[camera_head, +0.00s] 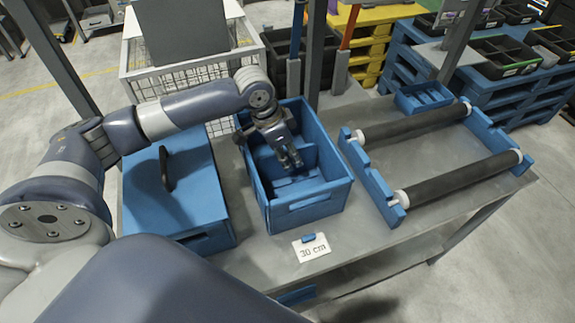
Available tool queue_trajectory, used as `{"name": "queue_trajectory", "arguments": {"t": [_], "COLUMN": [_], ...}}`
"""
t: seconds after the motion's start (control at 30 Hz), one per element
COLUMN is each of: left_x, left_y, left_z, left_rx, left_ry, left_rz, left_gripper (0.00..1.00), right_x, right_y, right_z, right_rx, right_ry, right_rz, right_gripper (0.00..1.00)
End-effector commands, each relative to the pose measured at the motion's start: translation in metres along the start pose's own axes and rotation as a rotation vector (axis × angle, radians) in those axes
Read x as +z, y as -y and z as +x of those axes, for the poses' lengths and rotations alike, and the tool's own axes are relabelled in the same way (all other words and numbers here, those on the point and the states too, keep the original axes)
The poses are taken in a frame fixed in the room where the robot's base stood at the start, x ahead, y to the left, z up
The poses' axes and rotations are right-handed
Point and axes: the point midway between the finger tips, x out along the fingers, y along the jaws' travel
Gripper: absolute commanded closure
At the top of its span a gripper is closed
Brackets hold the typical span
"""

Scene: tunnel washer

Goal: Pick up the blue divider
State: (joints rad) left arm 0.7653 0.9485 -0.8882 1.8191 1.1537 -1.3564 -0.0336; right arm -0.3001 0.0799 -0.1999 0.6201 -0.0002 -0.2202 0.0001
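The blue crate (318,203) stands open on the grey table. Inside it, a blue panel (304,155) that looks like the divider stands partly behind my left gripper. My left gripper (291,163) points down into the crate, with its fingertips close to the panel. I cannot tell whether the fingers touch or grip the panel, because they hide part of it. My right gripper is not in view.
A blue lidded box (205,204) with a dark handle stands left of the crate. Two dark rollers (420,124) in blue brackets lie to the right. A "30 cm" card (311,250) lies in front. A wire cage (196,83) stands behind.

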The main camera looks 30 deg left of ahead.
Motion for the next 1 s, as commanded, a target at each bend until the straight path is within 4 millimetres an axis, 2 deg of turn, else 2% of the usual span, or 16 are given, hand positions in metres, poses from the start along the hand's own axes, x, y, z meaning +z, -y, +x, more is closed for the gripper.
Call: {"name": "queue_trajectory", "arguments": {"t": [0.2, 0.5, 0.63, 0.67, 1.0], "left_x": [0.001, 0.001, 0.001, 0.001, 0.000], "left_y": [-0.002, -0.001, -0.001, -0.001, -0.001], "left_z": [0.031, 0.036, 0.036, 0.036, 0.036], "left_rx": [0.002, 0.000, 0.000, 0.000, 0.000], "left_ry": [0.003, 0.001, 0.001, 0.001, 0.000], "left_rz": [-0.001, 0.001, 0.000, 0.000, 0.001], "left_gripper": [0.68, 0.68, 0.98, 1.00, 1.00], "right_x": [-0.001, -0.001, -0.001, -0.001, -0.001], "right_y": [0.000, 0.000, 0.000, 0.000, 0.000], "right_z": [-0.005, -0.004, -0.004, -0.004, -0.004], "right_rx": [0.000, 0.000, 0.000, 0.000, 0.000], "right_ry": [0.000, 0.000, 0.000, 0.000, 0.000], "right_rz": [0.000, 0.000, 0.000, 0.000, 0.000], "right_gripper": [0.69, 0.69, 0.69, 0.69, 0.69]}}
